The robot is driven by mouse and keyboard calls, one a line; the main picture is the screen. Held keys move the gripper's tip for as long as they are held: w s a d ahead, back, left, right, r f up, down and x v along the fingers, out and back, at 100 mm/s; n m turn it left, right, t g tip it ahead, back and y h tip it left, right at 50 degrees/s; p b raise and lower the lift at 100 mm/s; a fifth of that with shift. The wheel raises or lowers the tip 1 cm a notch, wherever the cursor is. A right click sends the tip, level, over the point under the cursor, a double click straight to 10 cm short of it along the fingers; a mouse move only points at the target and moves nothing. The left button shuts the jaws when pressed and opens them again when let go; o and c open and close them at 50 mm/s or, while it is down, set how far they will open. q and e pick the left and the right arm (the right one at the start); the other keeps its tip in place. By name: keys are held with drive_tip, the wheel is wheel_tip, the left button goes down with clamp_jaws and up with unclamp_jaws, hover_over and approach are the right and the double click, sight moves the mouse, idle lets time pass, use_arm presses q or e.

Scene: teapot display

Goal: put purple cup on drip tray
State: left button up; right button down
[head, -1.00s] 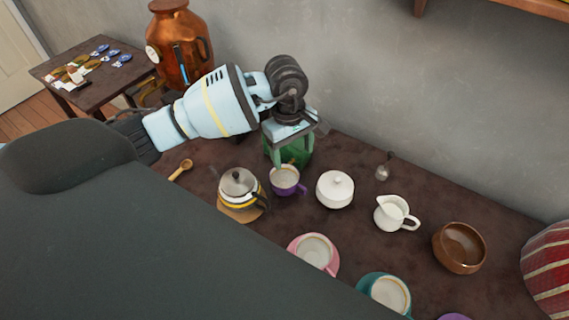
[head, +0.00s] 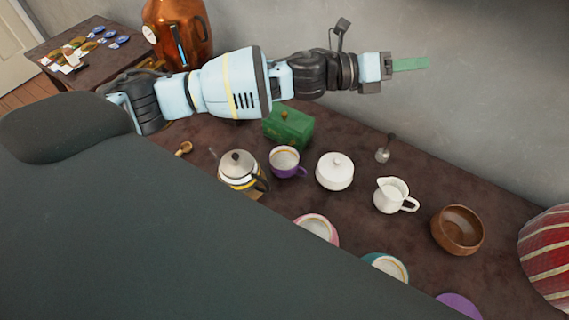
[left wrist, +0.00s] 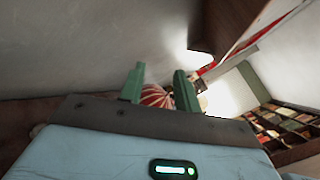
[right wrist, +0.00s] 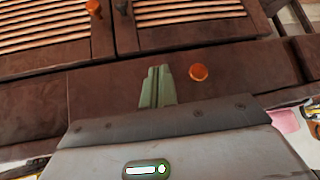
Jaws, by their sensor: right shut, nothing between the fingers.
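The purple cup (head: 284,162) stands upright on the dark table, between the steel-lidded pot and the white sugar bowl. My left gripper (head: 410,64) is high over the back of the table, in front of the wall, pointing right and well apart from the cup. In the left wrist view its green fingers (left wrist: 159,85) are spread with nothing between them. My right gripper (right wrist: 158,78) shows only in the right wrist view, shut and empty, before brown slatted cabinet doors. I cannot make out a drip tray in any view.
A green box (head: 288,128) stands behind the cup. The pot (head: 238,168), white sugar bowl (head: 334,171), white jug (head: 392,194) and brown bowl (head: 458,230) stand nearby. Pink and teal cups and a purple saucer (head: 460,306) are along the front. A copper urn (head: 177,32) is at back left.

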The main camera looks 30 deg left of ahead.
use_arm(q)
drive_tip(key=w+a+f+n+t+y, duration=0.1)
drive_tip(key=w+a+f+n+y, duration=0.35)
drive_tip(key=f+n+y, duration=0.4)
drive_tip(key=n+g+y, duration=0.6)
drive_tip(key=n+g, duration=0.3)
drive_tip(key=g, duration=0.4)
hover_over(288, 166)
drive_tip(key=s+d, duration=0.1)
drive_tip(key=d, duration=0.5)
wheel_tip(288, 166, down, 14)
drive_tip(key=shift+s+f, duration=0.15)
drive_tip(key=shift+f, duration=3.8)
clamp_jaws()
